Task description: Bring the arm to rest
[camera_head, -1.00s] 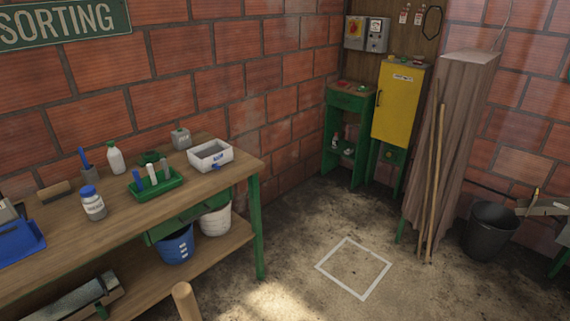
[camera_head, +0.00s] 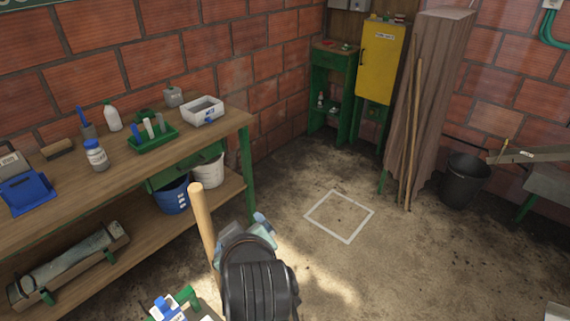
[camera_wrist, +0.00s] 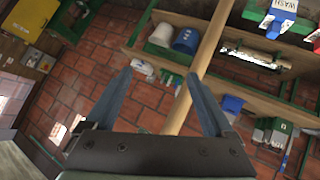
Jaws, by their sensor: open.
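My gripper (camera_wrist: 160,73) shows in the wrist view with its two grey-blue fingers spread wide apart. A pale wooden pole (camera_wrist: 200,62) crosses the view between the fingers. The fingers do not close on it, and I cannot tell how far it is from them. In the head view the pole (camera_head: 203,222) stands upright, slightly tilted, just left of my dark arm (camera_head: 258,288). The arm rises from the bottom edge in front of the workbench.
The workbench (camera_head: 75,180) on the left holds a white box (camera_head: 202,110), a green tray (camera_head: 153,138) and bottles. Blue and white buckets stand on its shelf. Bare floor with a white square outline (camera_head: 340,216) lies ahead. A black bin (camera_head: 463,181) stands at right.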

